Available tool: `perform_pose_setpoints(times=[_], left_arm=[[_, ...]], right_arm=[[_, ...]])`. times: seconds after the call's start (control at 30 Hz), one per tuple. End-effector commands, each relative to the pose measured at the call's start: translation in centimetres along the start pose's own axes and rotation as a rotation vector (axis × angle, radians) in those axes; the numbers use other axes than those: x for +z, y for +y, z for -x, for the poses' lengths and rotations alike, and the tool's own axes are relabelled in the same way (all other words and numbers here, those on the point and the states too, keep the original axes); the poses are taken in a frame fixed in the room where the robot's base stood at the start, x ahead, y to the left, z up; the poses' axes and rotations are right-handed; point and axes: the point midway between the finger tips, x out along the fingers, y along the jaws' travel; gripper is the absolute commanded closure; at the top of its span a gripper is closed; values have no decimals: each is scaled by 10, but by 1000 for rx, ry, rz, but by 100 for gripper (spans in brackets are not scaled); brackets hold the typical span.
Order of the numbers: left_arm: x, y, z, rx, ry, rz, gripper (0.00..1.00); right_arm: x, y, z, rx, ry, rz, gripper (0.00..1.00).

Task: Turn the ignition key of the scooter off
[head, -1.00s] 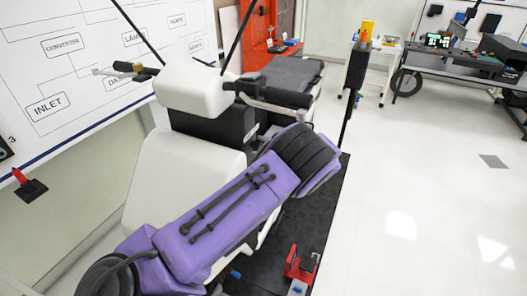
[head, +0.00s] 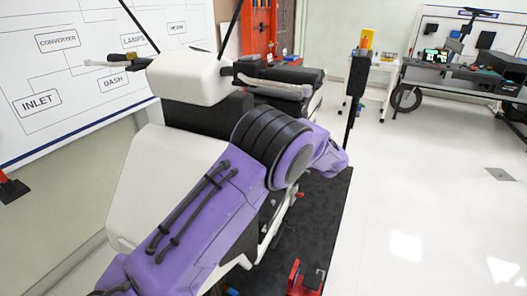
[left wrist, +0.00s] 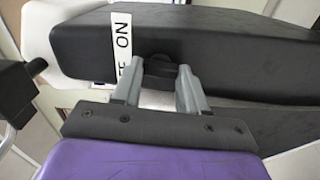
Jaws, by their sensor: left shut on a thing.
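The scooter (head: 185,80) stands with its white and black body in the head view, partly covered by my purple left arm. In the left wrist view, my left gripper (left wrist: 159,82) is shut on the dark ignition key (left wrist: 160,67), which sits between its two grey fingertips against a black panel (left wrist: 215,45). A white label strip (left wrist: 122,45) beside the key reads ON, with its lower letters partly hidden by a finger. The key's exact angle is hard to tell. In the head view the left gripper and key are hidden, and my right gripper is not in view.
A wiring board (head: 70,60) stands at the left. A red clamp-like piece (head: 305,280) is on the dark mat (head: 325,205) under the scooter. A thin black post (head: 356,85) rises at the mat's right side. The white floor to the right is open.

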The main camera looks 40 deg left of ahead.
Motion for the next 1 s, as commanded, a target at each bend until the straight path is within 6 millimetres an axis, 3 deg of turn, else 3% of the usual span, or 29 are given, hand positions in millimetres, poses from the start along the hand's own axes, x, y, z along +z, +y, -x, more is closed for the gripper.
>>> perform_pose_setpoints(times=[0.2, 0.73, 0.77, 0.83, 1.0], left_arm=[[1, -2, 1, -1, -3, 65, 88], [1, 1, 0, 1, -4, 92, 88], [1, 1, 0, 1, -4, 92, 54], [1, 1, 0, 1, -4, 92, 32], [0, 1, 0, 1, -2, 91, 32]], right_arm=[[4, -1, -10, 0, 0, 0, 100], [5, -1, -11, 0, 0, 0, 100], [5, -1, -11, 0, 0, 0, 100], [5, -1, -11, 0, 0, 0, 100], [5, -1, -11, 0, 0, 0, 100]])
